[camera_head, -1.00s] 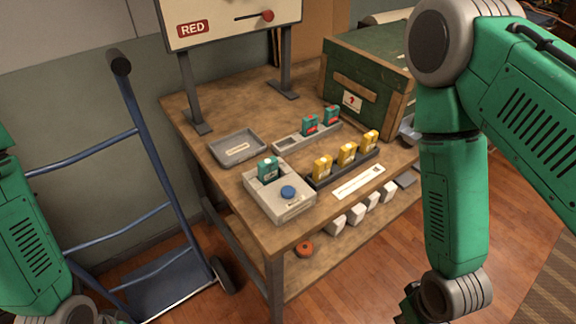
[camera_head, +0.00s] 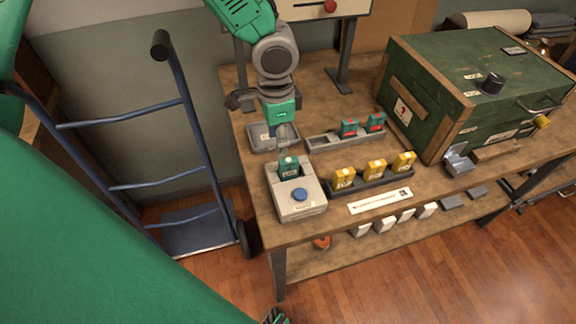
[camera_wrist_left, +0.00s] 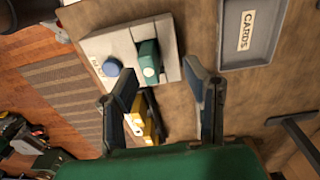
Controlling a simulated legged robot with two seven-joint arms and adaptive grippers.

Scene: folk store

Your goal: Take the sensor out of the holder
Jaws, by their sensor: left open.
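The sensor, a small teal block (camera_head: 289,168), stands upright in a slot of the grey holder (camera_head: 312,208), which has a blue button on its front. In the left wrist view the sensor (camera_wrist_left: 149,62) sits in the holder (camera_wrist_left: 97,46), beyond the fingertips and closer to the left-hand finger in the picture. My left gripper (camera_head: 284,139) points down just above the sensor in the head view. Its fingers (camera_wrist_left: 160,72) are spread apart with nothing held between them. Whether a finger touches the sensor cannot be told.
A grey CARDS tray (camera_head: 262,143) is behind the holder, partly hidden by my gripper. A rack with teal cards (camera_head: 349,129) and a dark rack with yellow cards (camera_head: 376,170) stand to the right. A green chest (camera_head: 470,75) fills the back right. A blue hand truck (camera_head: 160,120) stands left.

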